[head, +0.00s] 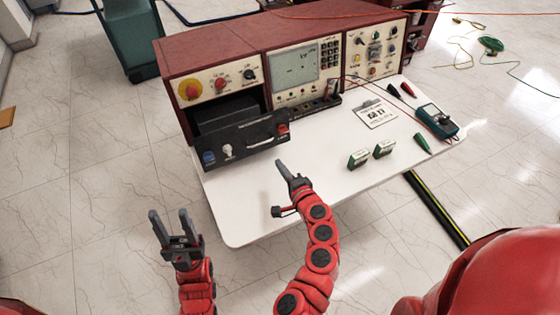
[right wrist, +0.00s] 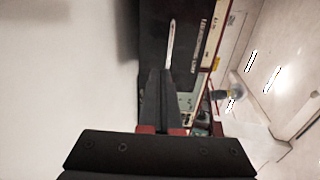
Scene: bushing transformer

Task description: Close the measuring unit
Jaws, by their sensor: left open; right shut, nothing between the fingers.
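The measuring unit, a black drawer (head: 240,140), sticks out of the lower left of the red console (head: 215,55), with a light bar handle on its front. Its front also shows in the right wrist view (right wrist: 185,25), with the handle (right wrist: 171,42) just beyond the fingertips. My right gripper (head: 280,164) is shut and empty in front of the drawer's right part; the wrist view shows its fingers together (right wrist: 160,72). I cannot tell whether it touches the drawer. My left gripper (head: 170,214) is open and empty, left of the table and away from the drawer.
The white table (head: 250,220) bears the console. A green bin (head: 132,38) stands behind left. The tabletop before the drawer is clear.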

